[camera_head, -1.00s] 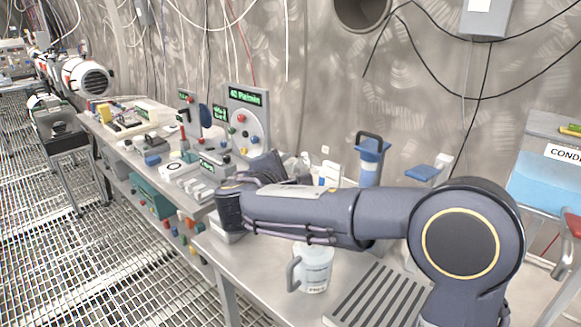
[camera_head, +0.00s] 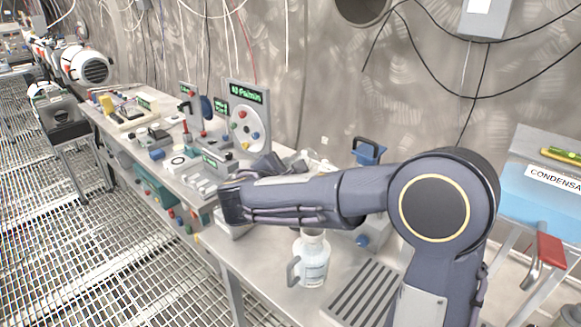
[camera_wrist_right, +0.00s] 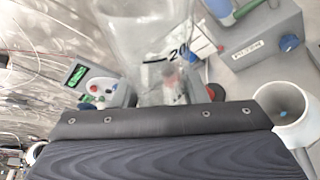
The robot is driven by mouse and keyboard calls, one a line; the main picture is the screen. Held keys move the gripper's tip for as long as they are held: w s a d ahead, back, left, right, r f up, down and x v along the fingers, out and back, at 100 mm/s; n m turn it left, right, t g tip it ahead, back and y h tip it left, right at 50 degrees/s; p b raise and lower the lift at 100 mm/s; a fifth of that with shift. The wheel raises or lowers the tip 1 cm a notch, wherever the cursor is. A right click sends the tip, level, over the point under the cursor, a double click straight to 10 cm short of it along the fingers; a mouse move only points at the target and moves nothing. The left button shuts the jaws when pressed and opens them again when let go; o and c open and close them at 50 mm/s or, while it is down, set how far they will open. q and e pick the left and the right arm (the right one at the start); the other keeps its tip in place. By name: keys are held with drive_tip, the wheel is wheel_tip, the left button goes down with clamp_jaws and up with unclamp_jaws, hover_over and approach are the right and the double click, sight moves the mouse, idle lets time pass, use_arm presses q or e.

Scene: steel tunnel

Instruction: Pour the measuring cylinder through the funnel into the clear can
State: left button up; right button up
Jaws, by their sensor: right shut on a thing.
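A clear measuring cylinder (camera_wrist_right: 150,38) marked "20" stands up between the fingers of my right gripper (camera_wrist_right: 155,110) in the right wrist view. That gripper is shut on it. In the head view my right gripper (camera_head: 272,168) is mostly behind my forearm, above the bench, and the cylinder is not clear there. The clear can (camera_head: 312,268), with a side handle and a label, stands upright on the bench below my forearm. Its top is partly hidden, so I cannot tell the funnel there. A white round-mouthed thing (camera_wrist_right: 287,108) is right of the gripper in the wrist view. My left gripper is out of view.
The steel bench (camera_head: 262,262) holds a slotted tray (camera_head: 362,297) right of the can. A dial device (camera_head: 246,118) and several small instruments stand farther back. A blue handled object (camera_head: 368,152) is behind my arm. A blue box (camera_head: 545,190) is at the right.

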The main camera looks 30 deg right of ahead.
drive_tip(key=shift+s+d+r+n+g+p, duration=0.1)
drive_tip(key=shift+s+r+n+g+p, duration=0.2)
drive_tip(key=shift+p, duration=0.65)
drive_tip(key=shift+r+n+g+p, duration=0.1)
drive_tip(key=shift+r+n+p, duration=0.25)
drive_tip(key=shift+p, duration=0.55)
drive_tip(key=shift+s+r+p, duration=0.1)
drive_tip(key=shift+p, duration=0.25)
drive_tip(key=shift+s+d+r+n+g+p, duration=0.2)
drive_tip(key=shift+s+n+g+p, duration=0.2)
drive_tip(key=shift+p, duration=0.7)
drive_tip(key=s+n+g+p, duration=0.1)
drive_tip(key=p, duration=0.2)
drive_tip(key=s+d+n+p, duration=0.1)
drive_tip(key=n+p, duration=0.1)
drive_tip(key=p, duration=0.1)
drive_tip(key=shift+s+g+h+p, duration=0.2)
drive_tip(key=shift+g+h+p, duration=0.1)
drive_tip(key=shift+g+p, duration=0.1)
drive_tip(key=shift+s+d+n+p, duration=0.1)
drive_tip(key=shift+s+n+p, duration=0.15)
drive_tip(key=shift+p, duration=0.25)
drive_tip(key=shift+f+g, duration=0.2)
drive_tip(key=shift+g, duration=0.1)
